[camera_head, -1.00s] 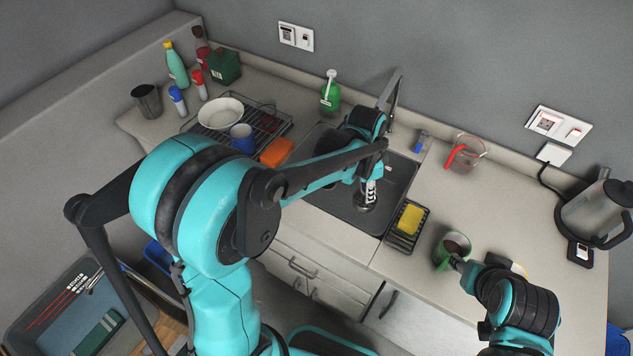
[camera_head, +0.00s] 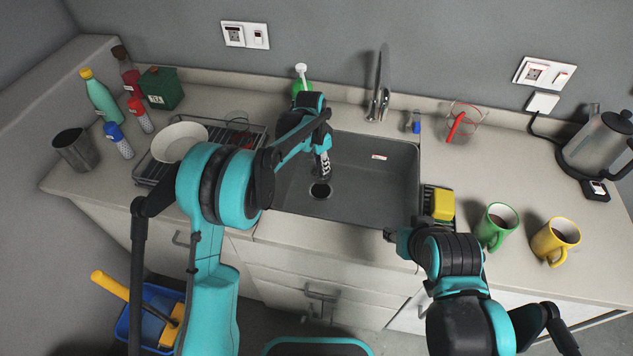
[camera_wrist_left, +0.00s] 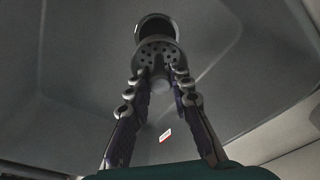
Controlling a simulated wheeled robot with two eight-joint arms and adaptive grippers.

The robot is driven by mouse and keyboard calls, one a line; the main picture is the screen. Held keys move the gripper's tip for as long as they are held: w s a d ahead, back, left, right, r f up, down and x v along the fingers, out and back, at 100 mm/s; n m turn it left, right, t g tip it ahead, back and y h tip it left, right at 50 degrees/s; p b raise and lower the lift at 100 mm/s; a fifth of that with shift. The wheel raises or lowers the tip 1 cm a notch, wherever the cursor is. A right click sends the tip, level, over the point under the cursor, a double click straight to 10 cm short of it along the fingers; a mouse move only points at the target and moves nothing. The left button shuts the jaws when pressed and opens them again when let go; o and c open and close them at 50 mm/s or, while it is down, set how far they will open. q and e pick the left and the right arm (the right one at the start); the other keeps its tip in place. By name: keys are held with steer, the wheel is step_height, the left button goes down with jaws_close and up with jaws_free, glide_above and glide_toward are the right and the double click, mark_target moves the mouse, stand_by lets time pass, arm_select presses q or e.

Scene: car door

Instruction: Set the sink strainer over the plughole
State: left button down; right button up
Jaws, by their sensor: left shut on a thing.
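The sink strainer (camera_wrist_left: 160,52) is a grey perforated disc in the left wrist view. My left gripper (camera_wrist_left: 160,82) is shut on its pale knob. The plughole (camera_wrist_left: 155,27) shows as a dark round opening just beyond the strainer, which partly overlaps it in this view. In the head view my left gripper (camera_head: 325,174) points down into the dark grey sink (camera_head: 370,170), close to the plughole (camera_head: 320,191). The strainer is hard to make out there, and I cannot tell its height above the drain. My right gripper (camera_head: 391,237) is by the counter's front edge; its jaws are unclear.
A yellow sponge (camera_head: 441,204) sits in a dark holder right of the sink. Green (camera_head: 494,232) and yellow (camera_head: 552,243) mugs stand near the right arm. The tap (camera_head: 377,100) rises behind the sink. A dish rack with a white bowl (camera_head: 179,141) is on the left.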

mark_target(321, 176)
arm_select(q)
step_height(321, 176, down, 6)
steer(key=shift+f+b, duration=0.15)
steer(key=shift+b, duration=0.8)
arm_select(e)
step_height(321, 176, down, 2)
steer(key=shift+f, duration=0.2)
arm_select(q)
steer(key=shift+f, duration=0.1)
steer(key=shift+f, duration=0.15)
arm_select(e)
steer(key=shift+f, duration=0.15)
arm_select(q)
steer(key=c, duration=1.4)
jaws_free()
steer(key=shift+o, duration=0.2)
